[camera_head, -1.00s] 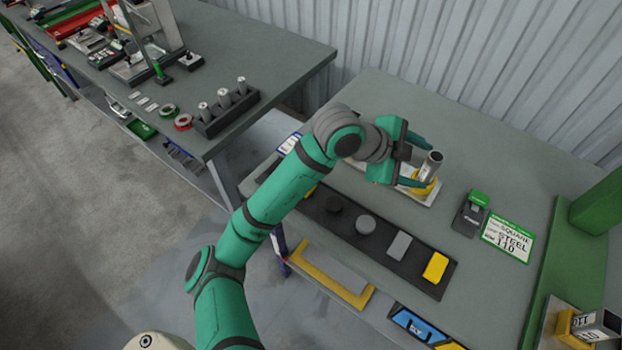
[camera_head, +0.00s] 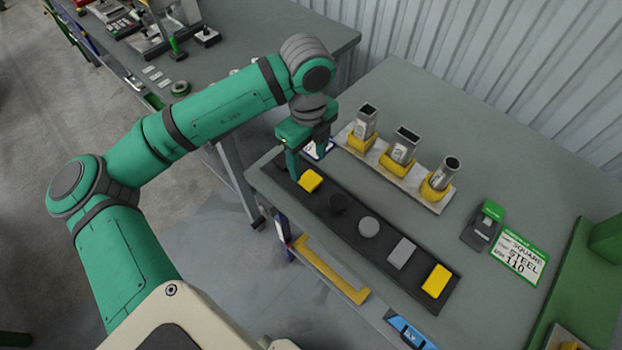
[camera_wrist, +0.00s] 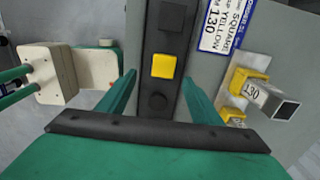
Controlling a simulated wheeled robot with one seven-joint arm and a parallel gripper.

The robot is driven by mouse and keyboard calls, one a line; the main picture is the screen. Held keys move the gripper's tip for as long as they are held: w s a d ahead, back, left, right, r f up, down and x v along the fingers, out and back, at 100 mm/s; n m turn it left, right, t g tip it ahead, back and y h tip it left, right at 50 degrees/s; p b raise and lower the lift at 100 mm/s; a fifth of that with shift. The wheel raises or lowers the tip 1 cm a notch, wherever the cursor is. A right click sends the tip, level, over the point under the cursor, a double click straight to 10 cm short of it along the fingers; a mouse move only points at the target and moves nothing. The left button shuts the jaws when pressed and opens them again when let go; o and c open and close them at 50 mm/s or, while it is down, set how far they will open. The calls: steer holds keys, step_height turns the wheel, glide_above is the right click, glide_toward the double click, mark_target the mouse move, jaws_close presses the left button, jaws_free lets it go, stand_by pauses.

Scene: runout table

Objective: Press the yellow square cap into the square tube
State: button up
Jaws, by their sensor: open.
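The yellow square cap (camera_head: 311,180) lies in the dark tray (camera_head: 420,292) near its left end. In the wrist view the cap (camera_wrist: 163,65) shows between my fingers. My gripper (camera_head: 307,167) is open and empty, pointing down above this cap, one finger on each side; I cannot tell the exact height. The square tube (camera_head: 366,120) stands upright in a yellow holder, leftmost of three tubes. In the wrist view the square tube (camera_wrist: 271,102) is marked 130, and its open end shows.
A rectangular tube (camera_head: 404,145) and a round tube (camera_head: 448,172) stand beside the square one. The tray also holds a black round cap (camera_head: 338,204), a grey round cap (camera_head: 369,227), a grey cap (camera_head: 402,252) and a yellow rectangular cap (camera_head: 436,281). A green-topped device (camera_head: 485,224) stands right.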

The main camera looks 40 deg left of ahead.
mark_target(310, 179)
steer(key=f, duration=0.8)
steer(key=shift+w, duration=0.35)
steer(key=c, duration=1.1)
steer(key=shift+c, duration=0.2)
